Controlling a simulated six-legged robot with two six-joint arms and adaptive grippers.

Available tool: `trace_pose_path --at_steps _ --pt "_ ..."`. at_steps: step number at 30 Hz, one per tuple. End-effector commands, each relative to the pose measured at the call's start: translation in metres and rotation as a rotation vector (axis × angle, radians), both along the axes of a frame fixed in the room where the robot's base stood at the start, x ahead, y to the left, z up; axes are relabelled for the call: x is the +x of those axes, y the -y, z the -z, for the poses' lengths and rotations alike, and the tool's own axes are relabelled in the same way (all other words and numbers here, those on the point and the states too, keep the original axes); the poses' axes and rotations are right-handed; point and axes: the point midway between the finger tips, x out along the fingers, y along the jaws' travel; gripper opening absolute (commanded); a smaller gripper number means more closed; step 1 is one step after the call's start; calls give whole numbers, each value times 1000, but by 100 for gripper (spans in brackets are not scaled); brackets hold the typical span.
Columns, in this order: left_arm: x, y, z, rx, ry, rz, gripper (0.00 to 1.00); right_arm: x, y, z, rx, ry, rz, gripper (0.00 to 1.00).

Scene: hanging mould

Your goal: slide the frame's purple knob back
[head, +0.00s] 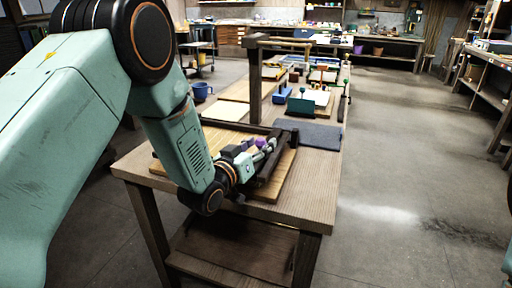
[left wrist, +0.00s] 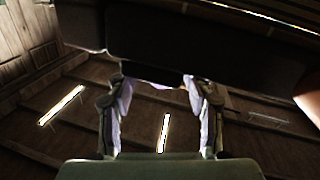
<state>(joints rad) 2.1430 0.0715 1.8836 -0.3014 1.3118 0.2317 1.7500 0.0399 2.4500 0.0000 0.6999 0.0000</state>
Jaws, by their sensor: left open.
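The dark frame (head: 238,126) stands on a wooden board at the near end of the workbench. Small purple pieces show beside my left gripper; one of them (head: 261,142) may be the knob, but it is too small to be sure. My left gripper (head: 268,147) reaches in low at the frame, close to the purple pieces. In the left wrist view its two fingers (left wrist: 163,98) are apart, with a dark bar across the top just beyond them. No knob shows clearly between the fingers there. My right gripper is out of view.
The workbench (head: 310,185) carries a dark grey mat (head: 308,134) behind the frame. Further back are green-handled pieces (head: 302,105) and a dark upright post (head: 255,85). The floor right of the bench is clear.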

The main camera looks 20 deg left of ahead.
Motion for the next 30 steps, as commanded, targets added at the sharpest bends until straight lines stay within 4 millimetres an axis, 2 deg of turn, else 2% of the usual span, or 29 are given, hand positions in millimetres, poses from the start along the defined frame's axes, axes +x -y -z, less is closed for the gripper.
trace_pose_path --at_steps 5,19,24,30 --pt "-13 -3 0 0 -1 -1 52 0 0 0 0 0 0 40" --pt "-98 -25 0 -6 -2 -2 52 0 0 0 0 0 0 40" --pt "-112 -28 0 -2 -2 -1 52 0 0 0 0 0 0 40" --pt "-117 -29 0 -1 0 2 52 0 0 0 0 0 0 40"
